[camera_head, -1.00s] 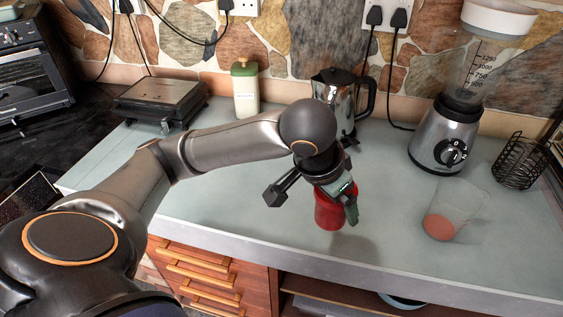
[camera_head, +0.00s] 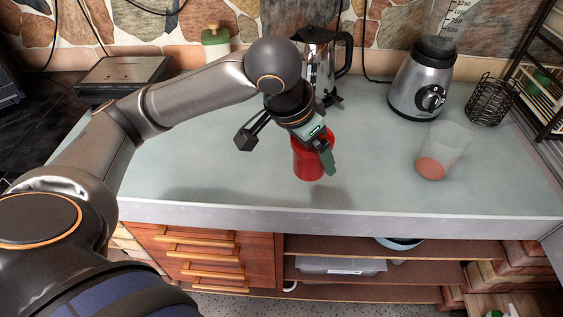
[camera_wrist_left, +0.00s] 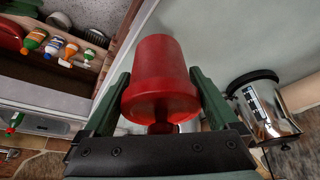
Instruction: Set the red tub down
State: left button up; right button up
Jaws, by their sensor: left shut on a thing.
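A red tub (camera_head: 307,164) is held over the grey counter (camera_head: 225,180), near its front edge, in the head view. My left gripper (camera_head: 313,148) is shut on it from above, with a green finger across the tub's right side. The tub looks upright, and a soft shadow lies in front and to the right of it. I cannot tell whether its base touches the counter. In the left wrist view the tub (camera_wrist_left: 160,75) sits between the two green fingers. My right gripper is not in view.
A clear cup with reddish contents (camera_head: 443,148) stands to the right of the tub. A steel jug (camera_head: 317,65) is behind it, with a blender (camera_head: 424,85) and black wire basket (camera_head: 490,100) at the back right. Counter to the left and front right is bare.

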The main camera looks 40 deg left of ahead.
pick_arm(q)
jog(key=w+a+f, duration=0.1)
jog(key=a+f, duration=0.2)
jog(key=w+a+f, duration=0.2)
jog(key=a+f, duration=0.1)
jog(key=a, duration=0.1)
jog(key=w+a+f, duration=0.2)
jog(key=a+f, duration=0.1)
jog(key=a, duration=0.1)
jog(key=shift+w+a+b, duration=0.15)
jog(key=shift+b, duration=0.15)
jog(key=shift+w+a+f, duration=0.1)
jog(key=shift+a+f, duration=0.05)
jog(key=shift+f, duration=0.75)
jog(key=shift+a+f, duration=0.1)
jog(key=shift+f, duration=0.8)
jog(key=shift+f, duration=0.1)
jog(key=o, duration=1.2)
jog(key=shift+o, duration=0.2)
